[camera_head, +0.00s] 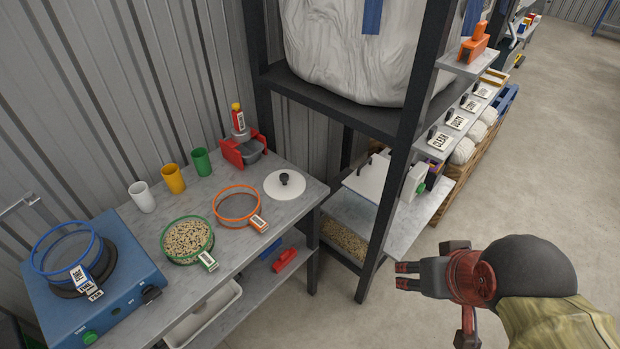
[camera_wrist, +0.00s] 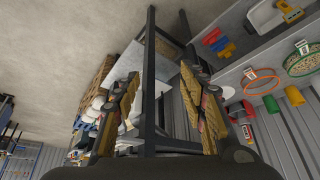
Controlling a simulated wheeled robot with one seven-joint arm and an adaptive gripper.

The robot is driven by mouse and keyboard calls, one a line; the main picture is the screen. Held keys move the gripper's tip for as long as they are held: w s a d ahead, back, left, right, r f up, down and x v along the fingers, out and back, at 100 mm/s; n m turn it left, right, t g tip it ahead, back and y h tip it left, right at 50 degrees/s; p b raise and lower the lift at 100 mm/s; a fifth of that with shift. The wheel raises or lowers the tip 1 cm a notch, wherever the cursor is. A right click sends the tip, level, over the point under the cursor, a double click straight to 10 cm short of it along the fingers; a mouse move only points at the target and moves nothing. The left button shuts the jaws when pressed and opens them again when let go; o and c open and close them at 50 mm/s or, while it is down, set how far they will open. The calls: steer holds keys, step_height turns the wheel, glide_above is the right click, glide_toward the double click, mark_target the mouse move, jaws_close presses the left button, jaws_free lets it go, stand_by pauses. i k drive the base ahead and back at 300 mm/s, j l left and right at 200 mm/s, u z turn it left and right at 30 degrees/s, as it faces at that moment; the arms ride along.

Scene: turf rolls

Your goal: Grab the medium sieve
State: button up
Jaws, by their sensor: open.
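Three round sieves are at the left in the head view. A blue-rimmed sieve (camera_head: 67,250) sits on a blue machine and carries several tags. A green-rimmed sieve (camera_head: 188,240) holds mixed seeds and lies on the grey bench. An orange-rimmed sieve (camera_head: 237,206) lies beside it and looks empty. Their tags are too small to read surely, so I cannot tell which is the medium one. The orange sieve (camera_wrist: 258,82) and green sieve (camera_wrist: 302,62) also show in the wrist view. My gripper (camera_head: 402,276) is open and empty, over the floor well right of the bench.
The bench (camera_head: 275,229) also bears white, yellow and green cups (camera_head: 173,180), a red device (camera_head: 243,149) and a white lid (camera_head: 285,184). A dark rack post (camera_head: 391,190) stands between bench and gripper. Open floor (camera_head: 560,150) lies at the right.

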mark_target(188, 240)
steer(key=u, duration=1.6)
steer(key=z, duration=0.75)
steer(key=k+j+z, duration=0.15)
steer(key=j+z, duration=0.3)
steer(key=k+j+z, duration=0.25)
steer(key=z, duration=0.15)
steer(key=j, duration=0.05)
